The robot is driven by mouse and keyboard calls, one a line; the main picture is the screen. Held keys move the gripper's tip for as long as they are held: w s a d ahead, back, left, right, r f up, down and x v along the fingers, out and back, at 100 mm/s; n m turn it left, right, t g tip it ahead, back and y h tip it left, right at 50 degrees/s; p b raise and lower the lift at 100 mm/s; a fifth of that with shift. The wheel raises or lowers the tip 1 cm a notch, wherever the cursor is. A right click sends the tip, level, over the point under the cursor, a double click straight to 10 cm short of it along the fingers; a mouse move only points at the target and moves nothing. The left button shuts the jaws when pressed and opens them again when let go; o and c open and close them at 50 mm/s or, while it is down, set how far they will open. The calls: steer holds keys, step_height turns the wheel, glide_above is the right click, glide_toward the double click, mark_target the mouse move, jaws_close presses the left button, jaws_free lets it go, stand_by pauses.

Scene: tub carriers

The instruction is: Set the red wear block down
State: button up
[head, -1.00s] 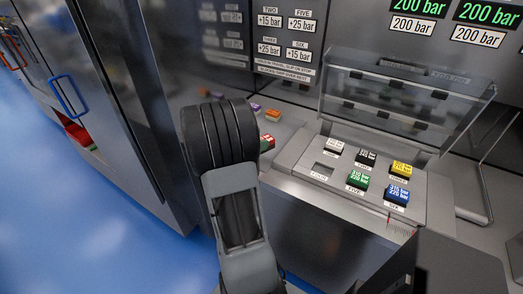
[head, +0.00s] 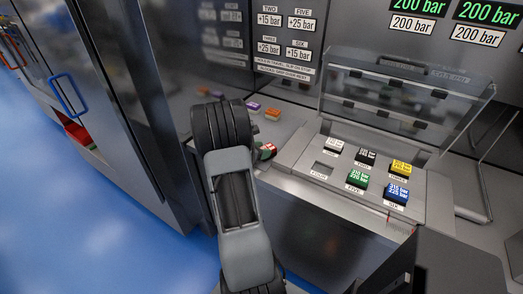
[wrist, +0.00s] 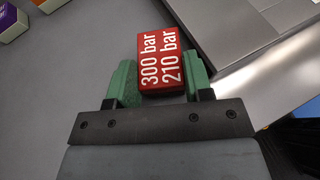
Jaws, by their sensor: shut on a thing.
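The red wear block (wrist: 162,58), marked "300 bar 210 bar" in white, sits between the two green fingers of my gripper (wrist: 160,82) in the wrist view. The fingers are shut on its sides. In the head view the red block (head: 270,148) shows partly behind my arm, over the grey ledge just left of the button panel. A green finger of my gripper (head: 262,153) shows beside it. I cannot tell whether the block's underside touches the ledge.
The panel (head: 308,195) holds white, black, yellow, green and blue blocks, with an empty slot marked FOUR (head: 321,170). Its clear cover (head: 405,95) stands open. A purple block (head: 253,107) and an orange block (head: 273,114) lie on the ledge behind the red one.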

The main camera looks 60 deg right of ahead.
steer(key=shift+f, duration=0.15)
steer(key=o, duration=0.5)
steer(key=shift+f, duration=0.1)
steer(key=o, duration=0.5)
steer(key=shift+c, duration=0.2)
